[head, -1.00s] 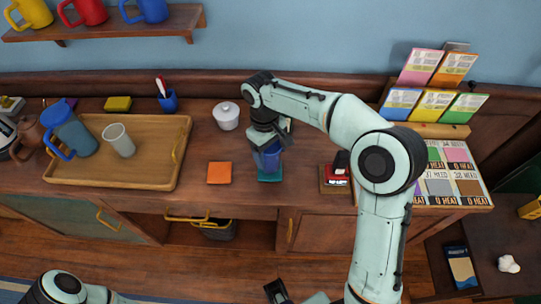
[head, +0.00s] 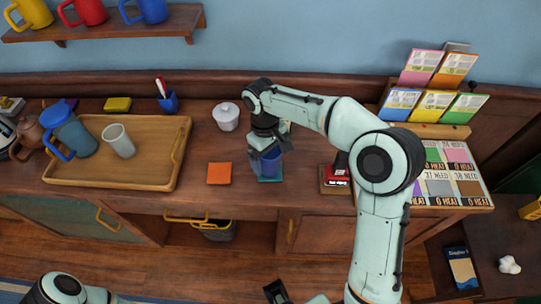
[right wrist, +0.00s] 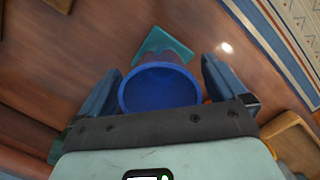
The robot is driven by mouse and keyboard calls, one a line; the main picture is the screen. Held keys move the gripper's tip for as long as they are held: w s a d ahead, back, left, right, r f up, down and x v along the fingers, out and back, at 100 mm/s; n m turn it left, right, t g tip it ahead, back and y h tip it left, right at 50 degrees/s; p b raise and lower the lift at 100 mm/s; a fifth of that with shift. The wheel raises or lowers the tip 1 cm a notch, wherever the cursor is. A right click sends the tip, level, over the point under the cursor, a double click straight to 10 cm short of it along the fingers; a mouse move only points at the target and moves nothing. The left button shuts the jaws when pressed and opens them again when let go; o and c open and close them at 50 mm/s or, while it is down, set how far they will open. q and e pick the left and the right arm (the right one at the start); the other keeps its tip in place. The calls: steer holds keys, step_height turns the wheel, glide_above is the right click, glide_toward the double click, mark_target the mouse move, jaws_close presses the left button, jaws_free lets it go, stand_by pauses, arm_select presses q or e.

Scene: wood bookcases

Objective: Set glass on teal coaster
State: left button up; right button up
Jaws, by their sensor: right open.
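The blue glass (head: 268,163) stands upright on the teal coaster (head: 271,179) on the wooden counter. My right gripper (head: 269,151) is open at the glass from above, with one finger on each side of it. In the right wrist view the round blue mouth of the glass (right wrist: 160,88) lies between the spread fingers (right wrist: 160,80), with visible gaps beside it. A corner of the teal coaster (right wrist: 165,43) shows beyond the glass; the rest is hidden beneath it.
An orange coaster (head: 219,173) lies just left of the teal one. A wooden tray (head: 170,165) with a blue pitcher (head: 74,133) and a grey cup (head: 119,140) is at left. A red-and-black item (head: 335,177) lies to the right.

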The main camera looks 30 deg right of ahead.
arm_select(q)
steer(key=r+p, duration=0.1)
steer(key=w+r+p, duration=0.1)
steer(key=r, duration=0.1)
steer(key=shift+w, duration=0.1)
arm_select(e)
step_height(320, 180, up, 12)
steer(key=w, duration=0.1)
steer(key=shift+w+a+f, duration=0.15)
steer(key=shift+w+a, duration=0.1)
steer(key=shift+w, duration=0.1)
